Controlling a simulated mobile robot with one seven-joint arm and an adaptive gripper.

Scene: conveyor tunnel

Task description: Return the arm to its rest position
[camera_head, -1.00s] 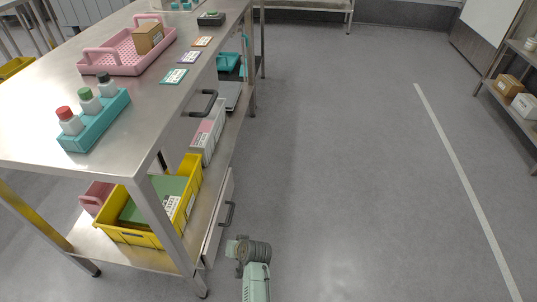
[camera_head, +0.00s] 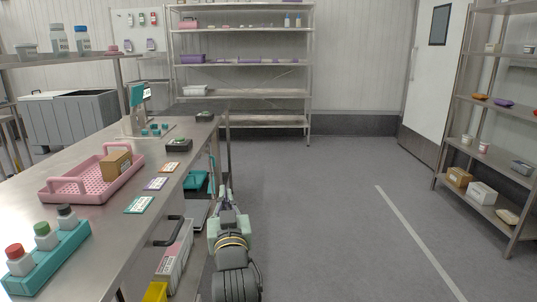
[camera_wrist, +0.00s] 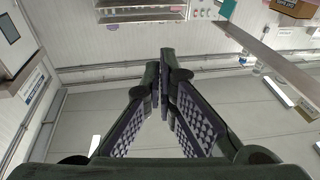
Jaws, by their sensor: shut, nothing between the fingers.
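My arm rises from the bottom of the head view, beside the right edge of the steel table (camera_head: 100,225). My gripper (camera_head: 225,192) is at its far end, pointing away from me, over the aisle side of the table. In the wrist view my gripper (camera_wrist: 161,80) shows its two dark, ridged fingers slanting together until their tips meet. Nothing is held between them. The wrist view looks toward the walls and upper fittings, and the fingers appear clear of everything there.
On the table are a pink tray (camera_head: 58,198) with a cardboard box (camera_head: 116,162), a teal rack (camera_head: 48,262) of capped bottles, and several cards. Shelves stand at the back (camera_head: 240,95) and right (camera_head: 507,210). The grey floor (camera_head: 320,220) right of my arm is clear.

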